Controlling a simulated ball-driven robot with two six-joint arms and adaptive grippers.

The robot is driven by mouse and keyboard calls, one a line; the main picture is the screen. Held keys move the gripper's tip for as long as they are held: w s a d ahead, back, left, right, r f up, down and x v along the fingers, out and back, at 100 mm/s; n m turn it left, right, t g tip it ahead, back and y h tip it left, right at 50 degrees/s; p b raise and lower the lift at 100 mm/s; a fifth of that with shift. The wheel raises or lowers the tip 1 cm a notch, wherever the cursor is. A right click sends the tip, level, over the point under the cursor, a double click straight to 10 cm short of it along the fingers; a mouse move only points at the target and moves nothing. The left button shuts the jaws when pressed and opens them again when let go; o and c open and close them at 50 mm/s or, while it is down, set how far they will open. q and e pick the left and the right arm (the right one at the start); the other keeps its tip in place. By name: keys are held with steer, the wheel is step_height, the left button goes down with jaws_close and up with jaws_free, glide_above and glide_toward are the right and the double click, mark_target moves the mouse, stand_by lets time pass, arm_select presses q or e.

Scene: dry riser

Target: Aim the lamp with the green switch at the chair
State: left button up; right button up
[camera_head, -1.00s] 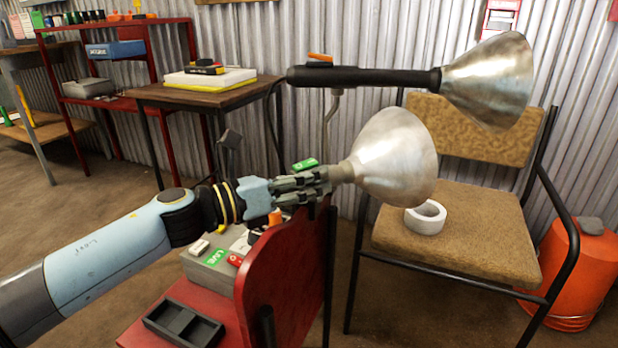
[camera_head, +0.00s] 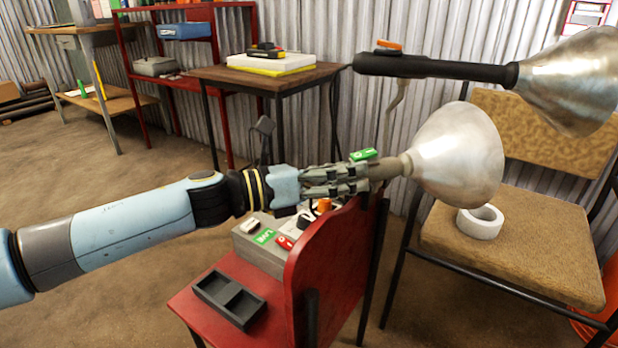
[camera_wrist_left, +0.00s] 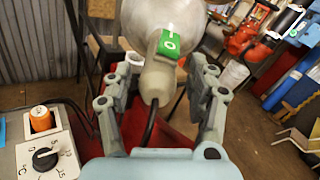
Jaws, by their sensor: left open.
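The lamp with the green switch has a beige body, a green switch (camera_head: 363,155) on top and a silver shade (camera_head: 462,160) that faces right. It also shows in the left wrist view (camera_wrist_left: 155,80). The chair (camera_head: 540,256) has a tan padded seat and back; it stands to the right of the lamp, and the shade overlaps its near side in the picture. My left gripper (camera_head: 362,181) is open, with its fingers on either side of the lamp body; whether they touch it I cannot tell. My right gripper is out of view.
A second lamp with an orange switch (camera_head: 389,45) and black body hangs behind. A white tape roll (camera_head: 480,222) lies on the chair. A red chair (camera_head: 330,262) holding a grey box (camera_head: 256,243) and black tray (camera_head: 230,300) is below my arm.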

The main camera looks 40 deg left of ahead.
arm_select(q)
steer(key=v, duration=0.7)
steer(key=shift+s+a, duration=0.25)
steer(key=shift+s, duration=0.05)
